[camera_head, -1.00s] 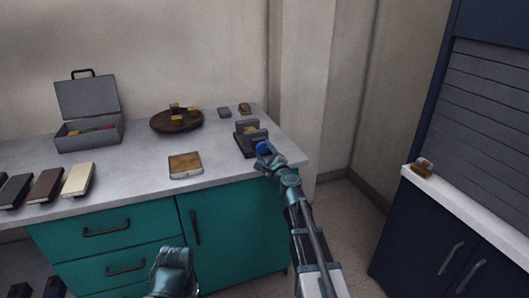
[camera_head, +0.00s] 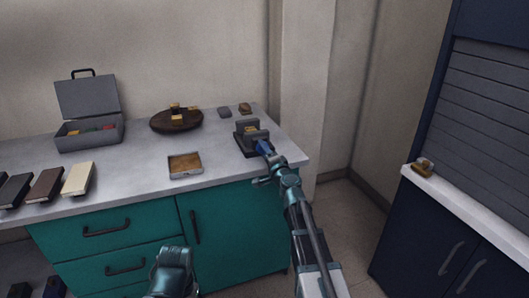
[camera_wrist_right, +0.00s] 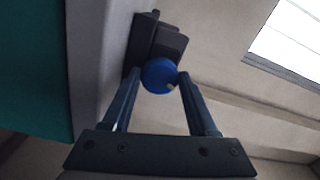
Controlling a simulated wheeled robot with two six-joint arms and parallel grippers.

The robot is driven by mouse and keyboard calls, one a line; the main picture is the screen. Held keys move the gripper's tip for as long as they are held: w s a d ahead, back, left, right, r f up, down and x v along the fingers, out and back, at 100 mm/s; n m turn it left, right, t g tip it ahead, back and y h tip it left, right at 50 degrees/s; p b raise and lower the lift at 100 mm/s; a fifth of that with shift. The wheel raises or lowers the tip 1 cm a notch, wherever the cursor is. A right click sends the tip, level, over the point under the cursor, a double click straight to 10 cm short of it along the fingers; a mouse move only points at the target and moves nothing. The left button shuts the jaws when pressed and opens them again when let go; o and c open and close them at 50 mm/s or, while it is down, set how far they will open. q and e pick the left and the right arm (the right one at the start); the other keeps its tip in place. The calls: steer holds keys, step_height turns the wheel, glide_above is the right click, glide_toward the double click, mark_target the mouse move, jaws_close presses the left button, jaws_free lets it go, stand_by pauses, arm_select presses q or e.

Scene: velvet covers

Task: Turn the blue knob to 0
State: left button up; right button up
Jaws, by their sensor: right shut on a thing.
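The blue knob (camera_head: 263,146) sits on the front of a small dark device (camera_head: 241,143) near the right end of the grey counter. In the right wrist view the knob (camera_wrist_right: 158,74) is a round blue disc with a small pale mark at its lower right. My right gripper (camera_head: 264,150) is shut on the knob. Its two fingers (camera_wrist_right: 160,77) press the knob from both sides in the wrist view. The dial's numbers cannot be read. Part of my left arm shows at the bottom, but its jaws cannot be made out.
A shallow tray (camera_head: 199,165) lies left of the device. A round brown board (camera_head: 157,125) with small blocks, an open grey box (camera_head: 72,137) and several books stand further left. Two small blocks lie behind the device. The counter's right edge is close to my right arm.

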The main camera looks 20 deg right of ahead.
steer(key=shift+n, duration=0.6)
steer(key=shift+s, duration=0.1)
steer(key=shift+a, duration=0.1)
steer(key=o, duration=1.4)
steer(key=shift+c, duration=0.2)
steer(key=s, duration=1.3)
steer(key=shift+s+d, duration=0.2)
steer(key=shift+s, duration=0.15)
